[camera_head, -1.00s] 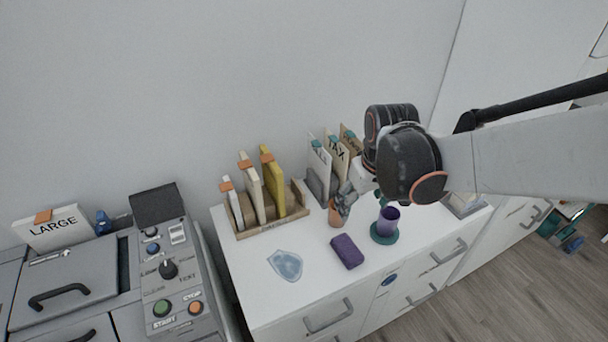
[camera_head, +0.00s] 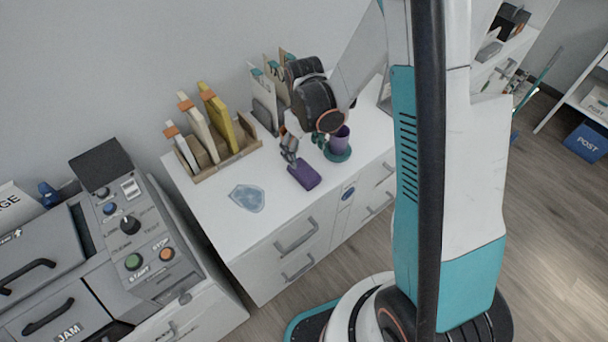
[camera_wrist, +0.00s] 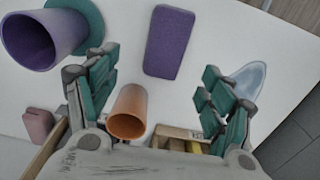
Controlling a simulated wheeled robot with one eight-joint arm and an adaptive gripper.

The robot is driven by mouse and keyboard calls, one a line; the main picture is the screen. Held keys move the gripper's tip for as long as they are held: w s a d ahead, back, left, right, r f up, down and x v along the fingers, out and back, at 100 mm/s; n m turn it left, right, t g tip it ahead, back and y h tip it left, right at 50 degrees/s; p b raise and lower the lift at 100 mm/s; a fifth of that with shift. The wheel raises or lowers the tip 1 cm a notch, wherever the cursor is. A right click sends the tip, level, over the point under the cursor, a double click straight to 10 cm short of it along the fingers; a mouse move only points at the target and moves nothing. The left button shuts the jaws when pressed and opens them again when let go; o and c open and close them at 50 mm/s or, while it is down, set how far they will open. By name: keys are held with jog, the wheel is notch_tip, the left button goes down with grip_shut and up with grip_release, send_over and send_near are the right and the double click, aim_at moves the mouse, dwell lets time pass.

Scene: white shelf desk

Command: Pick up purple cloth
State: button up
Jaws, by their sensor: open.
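The purple cloth (camera_head: 304,175) is a folded block lying flat on the white desk top (camera_head: 220,225), near its front edge. In the wrist view the cloth (camera_wrist: 169,42) lies beyond the fingertips, roughly in line with the gap between them. My gripper (camera_wrist: 158,85) is open and empty, with teal fingers spread on both sides. In the head view my gripper (camera_head: 290,150) is above the desk, just behind the cloth, and covers part of the area there. I cannot tell its exact height above the cloth.
A purple cup (camera_head: 340,138) stands on a teal coaster (camera_head: 338,155) right of the cloth. An orange cup (camera_wrist: 128,112) shows between my fingers. A pale blue translucent piece (camera_head: 246,198) lies to the left. A wooden file rack (camera_head: 240,150) stands at the back.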

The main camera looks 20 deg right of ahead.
aim_at(303, 169)
jog(key=f+b, duration=0.1)
jog(key=f, duration=0.1)
jog(key=f+b, duration=0.1)
jog(key=f, duration=0.2)
jog(key=f+b, duration=0.1)
jog(key=f, duration=0.1)
jog(key=shift+s+a+f, duration=0.25)
jog(key=shift+s+a, duration=0.05)
jog(key=shift+r, duration=0.1)
jog(key=c, duration=1.2)
